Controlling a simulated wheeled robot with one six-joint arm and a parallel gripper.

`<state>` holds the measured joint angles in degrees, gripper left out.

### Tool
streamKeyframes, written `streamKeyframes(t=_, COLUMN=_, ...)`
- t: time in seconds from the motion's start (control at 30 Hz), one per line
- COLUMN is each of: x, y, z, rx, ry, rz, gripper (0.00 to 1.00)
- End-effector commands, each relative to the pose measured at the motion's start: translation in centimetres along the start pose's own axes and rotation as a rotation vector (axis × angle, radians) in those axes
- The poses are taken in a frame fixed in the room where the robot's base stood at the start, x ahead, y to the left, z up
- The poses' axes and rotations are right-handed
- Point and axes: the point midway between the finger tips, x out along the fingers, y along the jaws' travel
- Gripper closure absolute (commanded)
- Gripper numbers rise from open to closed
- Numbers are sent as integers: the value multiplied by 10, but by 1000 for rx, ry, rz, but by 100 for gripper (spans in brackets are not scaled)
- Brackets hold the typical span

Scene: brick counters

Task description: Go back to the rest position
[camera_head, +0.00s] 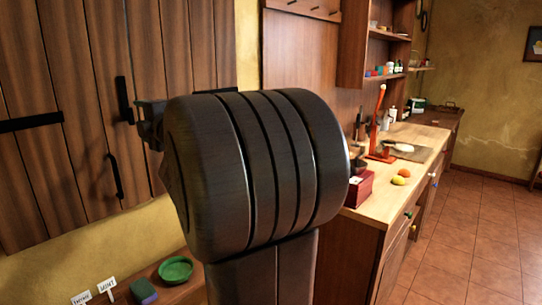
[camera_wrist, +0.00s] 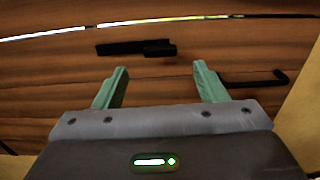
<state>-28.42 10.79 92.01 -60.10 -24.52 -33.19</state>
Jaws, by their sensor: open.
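My gripper (camera_wrist: 162,76) shows in the wrist view with its two green fingers spread apart and nothing between them. It faces a wooden plank door (camera_wrist: 190,50) with a dark latch piece (camera_wrist: 135,48) and a dark handle (camera_wrist: 255,80). In the head view my large dark arm link fills the middle and hides most of the gripper. The same plank door (camera_head: 85,80) stands at the left there, with a black handle (camera_head: 115,177).
A wooden counter (camera_head: 425,141) runs along the right, with a red box (camera_head: 358,190), a red stand (camera_head: 378,135) and fruit (camera_head: 401,178). A green bowl (camera_head: 175,269) and a sponge (camera_head: 144,291) sit low at front left. The tiled floor (camera_head: 480,240) at right is clear.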

Motion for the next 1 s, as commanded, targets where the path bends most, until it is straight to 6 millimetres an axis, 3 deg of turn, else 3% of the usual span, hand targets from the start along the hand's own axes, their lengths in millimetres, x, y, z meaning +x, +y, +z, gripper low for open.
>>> streamKeyframes(t=0.3, x=60, y=-1, z=-1, rx=1, ry=2, rz=-1, gripper=35)
streamKeyframes(t=1.0, x=57, y=5, z=0, rx=892, ry=0, rz=-2, gripper=35)
